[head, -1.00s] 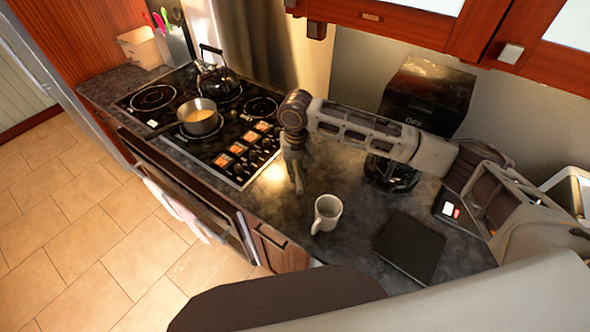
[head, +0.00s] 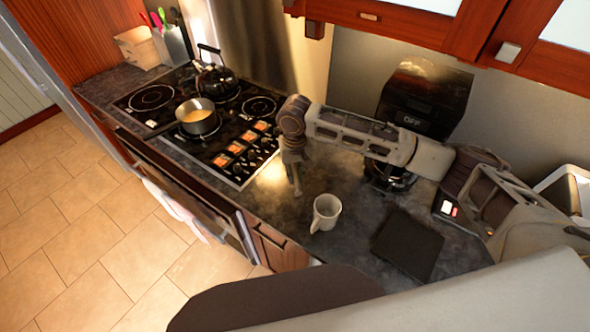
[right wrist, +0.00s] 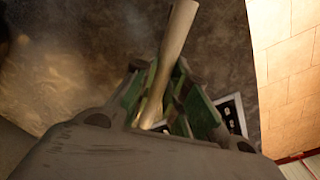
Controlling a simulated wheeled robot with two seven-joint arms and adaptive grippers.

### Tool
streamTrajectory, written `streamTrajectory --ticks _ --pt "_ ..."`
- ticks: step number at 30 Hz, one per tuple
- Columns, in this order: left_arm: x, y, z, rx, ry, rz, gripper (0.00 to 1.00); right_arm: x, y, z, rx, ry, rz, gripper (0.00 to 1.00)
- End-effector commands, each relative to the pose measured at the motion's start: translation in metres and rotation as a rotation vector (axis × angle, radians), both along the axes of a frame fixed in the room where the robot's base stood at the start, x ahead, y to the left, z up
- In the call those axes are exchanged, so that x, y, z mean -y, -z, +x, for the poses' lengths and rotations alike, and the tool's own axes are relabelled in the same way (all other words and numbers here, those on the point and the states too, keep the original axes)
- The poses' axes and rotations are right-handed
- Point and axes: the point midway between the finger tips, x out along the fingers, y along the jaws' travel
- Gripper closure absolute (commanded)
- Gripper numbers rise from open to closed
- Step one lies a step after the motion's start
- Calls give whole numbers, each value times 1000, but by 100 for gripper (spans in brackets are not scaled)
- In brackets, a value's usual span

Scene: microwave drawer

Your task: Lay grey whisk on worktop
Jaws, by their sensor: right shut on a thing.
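My right gripper (head: 293,163) points down over the worktop (head: 338,178), between the stove and the white mug. It is shut on the grey whisk (head: 297,187), whose slim pale end sticks out below the fingers. In the right wrist view the whisk's smooth rod (right wrist: 177,42) stands out from between the green-sided fingers (right wrist: 160,95), with the mottled worktop (right wrist: 100,60) behind it. The rest of the whisk is hidden by the gripper. I cannot tell whether the whisk touches the worktop. My left gripper is not in view.
A white mug (head: 326,212) stands close to the right of the whisk. A dark flat board (head: 408,245) lies further right. A black coffee maker (head: 425,98) stands behind my arm. The stove (head: 215,120) holds a pan (head: 197,118) and a kettle (head: 216,80).

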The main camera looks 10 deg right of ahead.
Motion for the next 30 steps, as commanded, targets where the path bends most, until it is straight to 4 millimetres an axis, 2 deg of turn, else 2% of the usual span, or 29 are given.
streamTrajectory --ticks 30 --pt "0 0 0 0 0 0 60 0 62 -1 -1 1 0 100"
